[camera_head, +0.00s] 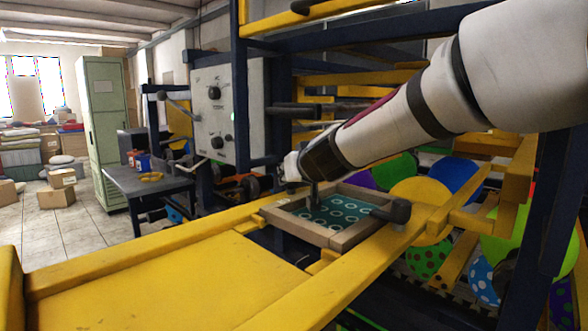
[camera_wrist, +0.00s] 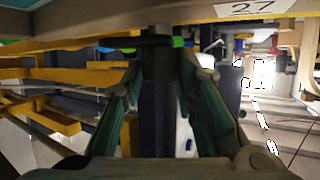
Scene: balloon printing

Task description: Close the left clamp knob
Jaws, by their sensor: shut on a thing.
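The wooden print frame (camera_head: 345,238), with a patterned green screen inside, sits on the yellow machine rails. A dark clamp knob (camera_head: 397,211) sticks out at its right side. My gripper (camera_head: 312,192) is at the frame's left-back edge, pointing down; my wrist hides most of that spot. In the wrist view my gripper (camera_wrist: 163,58) has its fingers drawn in around a dark piece (camera_wrist: 135,41) beside the wooden edge marked 27. I take this piece to be the left clamp knob, but its angle is hard to tell. The gripper is shut on it.
Yellow rails (camera_head: 170,240) run along the front and left of the frame. A white control panel (camera_head: 222,110) stands behind, left of my arm. A dark blue post (camera_head: 545,200) stands at far right.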

